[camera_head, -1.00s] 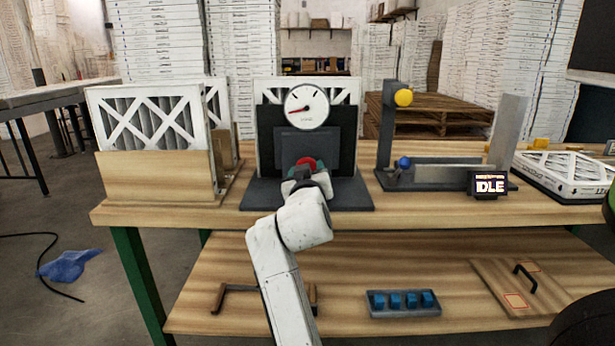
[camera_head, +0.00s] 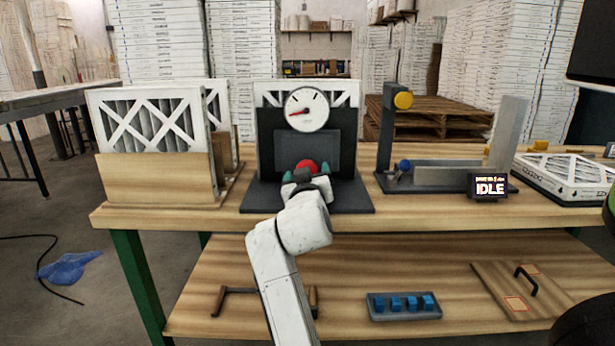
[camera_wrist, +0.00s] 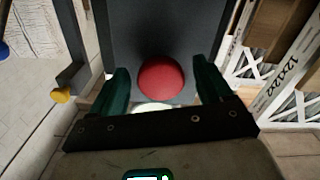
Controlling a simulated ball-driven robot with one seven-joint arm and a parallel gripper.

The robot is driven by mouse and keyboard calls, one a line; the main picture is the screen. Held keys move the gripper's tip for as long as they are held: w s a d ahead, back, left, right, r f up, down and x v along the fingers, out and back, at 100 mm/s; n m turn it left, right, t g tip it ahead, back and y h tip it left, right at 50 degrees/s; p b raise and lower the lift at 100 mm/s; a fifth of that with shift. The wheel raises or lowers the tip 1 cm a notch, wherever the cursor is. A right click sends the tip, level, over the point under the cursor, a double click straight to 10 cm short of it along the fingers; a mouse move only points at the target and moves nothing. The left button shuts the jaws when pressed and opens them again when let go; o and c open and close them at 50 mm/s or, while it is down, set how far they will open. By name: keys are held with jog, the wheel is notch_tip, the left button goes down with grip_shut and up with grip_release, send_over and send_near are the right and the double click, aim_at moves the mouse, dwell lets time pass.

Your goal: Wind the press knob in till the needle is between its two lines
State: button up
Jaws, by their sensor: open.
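The press (camera_head: 262,178) is a dark frame on a dark base on the bench, with a filter behind its plate. Its round white gauge (camera_head: 307,109) is at the top, with a red needle pointing left and slightly down. Two short dark marks show near the top of the dial, and the needle lies away from them. The red knob (camera_head: 306,167) is low on the press front; it also shows in the wrist view (camera_wrist: 161,77). My gripper (camera_head: 306,173) is open, with green fingers on either side of the knob, apart from it in the wrist view.
A wooden rack of filters (camera_head: 155,178) stands left on the bench (camera_head: 420,212). Right of the press are a fixture with a yellow knob (camera_head: 403,100), an IDLE display (camera_head: 489,187) and a flat filter (camera_head: 570,172). The lower shelf holds a blue-block tray (camera_head: 404,307).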

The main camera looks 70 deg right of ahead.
jog(key=v, duration=1)
jog(key=shift+s+a, duration=0.15)
jog(key=shift+a, duration=0.1)
jog(key=shift+f, duration=0.1)
jog(key=a+f+n+y, duration=0.3)
jog(key=a+f+y, duration=0.25)
jog(key=f, duration=0.75)
jog(key=a+f+n+y, duration=0.3)
jog(key=a+f+y, duration=0.25)
jog(key=f, duration=0.65)
jog(key=s+a+f+n+g+y, duration=0.4)
jog(key=s+a+f+g+y, duration=0.2)
jog(key=s+a+f, duration=0.85)
notch_tip(320, 180, up, 13)
jog(key=w+p, duration=0.1)
jog(key=p, duration=1.2)
jog(key=shift+r+h, duration=0.15)
jog(key=shift+h, duration=0.15)
jog(key=shift+w, duration=0.2)
